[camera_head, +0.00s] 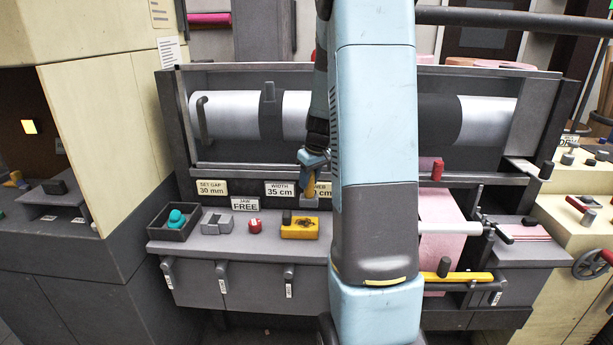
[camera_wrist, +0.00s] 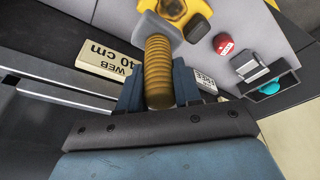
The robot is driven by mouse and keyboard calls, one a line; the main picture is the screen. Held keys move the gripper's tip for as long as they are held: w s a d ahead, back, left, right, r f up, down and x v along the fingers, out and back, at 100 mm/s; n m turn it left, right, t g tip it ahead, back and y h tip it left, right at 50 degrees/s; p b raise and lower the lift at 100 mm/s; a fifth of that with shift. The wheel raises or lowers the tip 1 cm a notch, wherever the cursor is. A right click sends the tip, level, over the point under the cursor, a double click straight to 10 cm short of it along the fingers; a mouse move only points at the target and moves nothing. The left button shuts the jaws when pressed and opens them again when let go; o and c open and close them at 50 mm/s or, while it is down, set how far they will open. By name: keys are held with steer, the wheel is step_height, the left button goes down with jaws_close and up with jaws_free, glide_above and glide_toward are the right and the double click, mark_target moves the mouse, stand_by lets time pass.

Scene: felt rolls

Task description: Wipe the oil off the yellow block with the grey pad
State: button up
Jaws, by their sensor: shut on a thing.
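The grey pad (camera_wrist: 152,26) is at the handle's far end and overlaps the block's edge in the wrist view. In the head view the pad looks raised above the block. My arm hides the ledge to the right.
Left of the block on the ledge (camera_head: 225,247) stand a red knob (camera_head: 255,225), a grey block (camera_head: 217,222) and a dark tray (camera_head: 161,232) holding a teal piece (camera_head: 176,218). Label plates (camera_head: 279,189) and a large roller (camera_head: 232,105) are behind. A yellow bar (camera_head: 456,277) lies right.

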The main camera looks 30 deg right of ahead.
mark_target(305, 196)
steer(key=shift+w+a, duration=0.25)
steer(key=shift+a, duration=0.1)
steer(key=shift+a, duration=0.15)
steer(key=shift+f, duration=2.2)
steer(key=shift+f, duration=0.65)
steer(key=shift+s, duration=0.15)
steer(key=shift+s+a+r, duration=0.1)
steer(key=shift+s+a, duration=0.5)
steer(key=shift+s, duration=0.25)
steer(key=shift+s+a, duration=0.55)
steer(key=shift+s, duration=0.25)
steer(key=shift+w, duration=0.1)
